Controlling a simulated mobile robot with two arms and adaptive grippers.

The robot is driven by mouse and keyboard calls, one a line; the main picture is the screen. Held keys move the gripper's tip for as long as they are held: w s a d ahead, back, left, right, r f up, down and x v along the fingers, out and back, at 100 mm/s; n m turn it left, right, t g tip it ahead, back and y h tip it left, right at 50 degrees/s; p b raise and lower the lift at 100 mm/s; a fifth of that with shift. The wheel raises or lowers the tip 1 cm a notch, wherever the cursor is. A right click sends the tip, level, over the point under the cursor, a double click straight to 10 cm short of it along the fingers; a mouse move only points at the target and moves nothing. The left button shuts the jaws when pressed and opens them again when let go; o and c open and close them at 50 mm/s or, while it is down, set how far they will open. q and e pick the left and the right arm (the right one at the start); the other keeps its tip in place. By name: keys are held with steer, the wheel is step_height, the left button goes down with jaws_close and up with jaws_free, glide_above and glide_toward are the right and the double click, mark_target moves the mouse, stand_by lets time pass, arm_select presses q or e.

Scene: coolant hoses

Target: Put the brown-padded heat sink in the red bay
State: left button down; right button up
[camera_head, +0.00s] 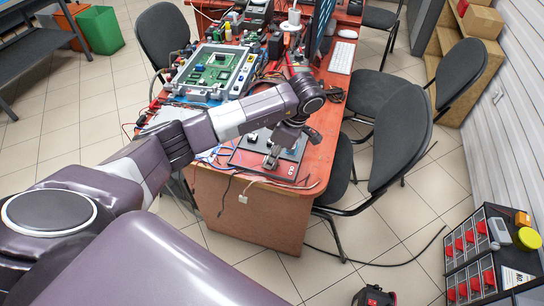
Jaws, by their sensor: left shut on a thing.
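My left arm reaches over the red-brown desk (310,178), and its gripper (271,161) points down at a dark board (285,166) near the desk's front edge. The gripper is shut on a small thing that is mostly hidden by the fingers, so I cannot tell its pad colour. Small light and dark pieces lie on the board beside the gripper. I cannot make out a brown-padded heat sink or a red bay at this size; the arm covers part of the board. My right gripper is out of view.
A framed green circuit board (213,71) and many cables crowd the desk behind my arm. A white keyboard (342,57) lies at the back right. Dark chairs (402,135) stand close on the right. A rack with red bins (470,250) stands lower right.

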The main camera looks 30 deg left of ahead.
arm_select(q)
steer(key=c, duration=1.8)
jaws_free()
steer(key=shift+f, duration=0.1)
steer(key=shift+o, duration=0.2)
steer(key=v, duration=1.2)
steer(key=shift+p, duration=0.35)
